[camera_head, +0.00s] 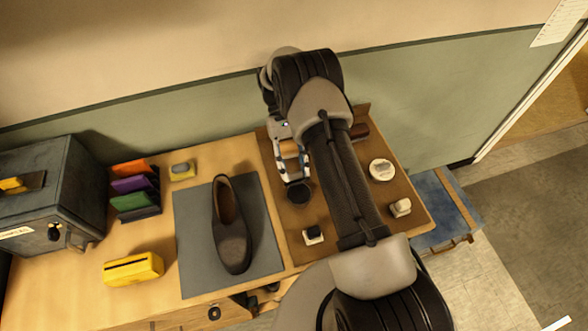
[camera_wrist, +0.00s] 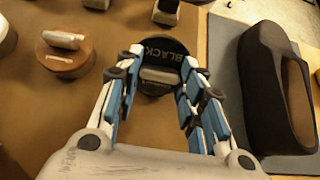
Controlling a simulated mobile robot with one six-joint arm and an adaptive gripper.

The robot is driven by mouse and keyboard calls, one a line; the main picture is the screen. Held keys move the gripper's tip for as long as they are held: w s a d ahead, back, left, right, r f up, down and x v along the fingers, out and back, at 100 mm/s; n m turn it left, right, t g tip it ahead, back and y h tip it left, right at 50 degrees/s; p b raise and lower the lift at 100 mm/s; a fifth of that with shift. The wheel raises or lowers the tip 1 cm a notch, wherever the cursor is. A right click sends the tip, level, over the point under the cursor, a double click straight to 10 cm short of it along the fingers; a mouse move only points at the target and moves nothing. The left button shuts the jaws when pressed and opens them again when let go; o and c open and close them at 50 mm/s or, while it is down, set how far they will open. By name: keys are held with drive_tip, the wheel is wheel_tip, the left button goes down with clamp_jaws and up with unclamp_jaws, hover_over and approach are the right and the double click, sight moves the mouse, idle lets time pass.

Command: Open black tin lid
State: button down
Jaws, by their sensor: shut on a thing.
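The black tin lid (camera_wrist: 173,51) is a dark disc lettered "BLACK" with a pale grip bar (camera_wrist: 158,77) across it. In the head view the dark round top (camera_head: 299,194) shows just below my gripper (camera_head: 293,180), on the brown board. In the wrist view my gripper (camera_wrist: 162,68) has a blue-padded finger on each side of the lid's grip bar and is shut on it. The tin body under the lid is hidden, so I cannot tell whether the lid is seated or raised.
A brown shoe (camera_head: 232,240) lies on a grey mat (camera_head: 193,262) left of the brown board (camera_head: 312,256). Another round tin (camera_wrist: 65,55) and small pale-and-black blocks (camera_head: 313,235) stand nearby. A yellow box (camera_head: 133,270) and a dark case (camera_head: 60,190) are farther left.

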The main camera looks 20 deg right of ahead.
drive_tip(key=shift+w, duration=0.15)
idle(0.4)
drive_tip(key=c, duration=1)
unclamp_jaws()
drive_tip(key=shift+c, duration=0.2)
wheel_tip(320, 180, up, 10)
drive_tip(key=shift+c, duration=0.2)
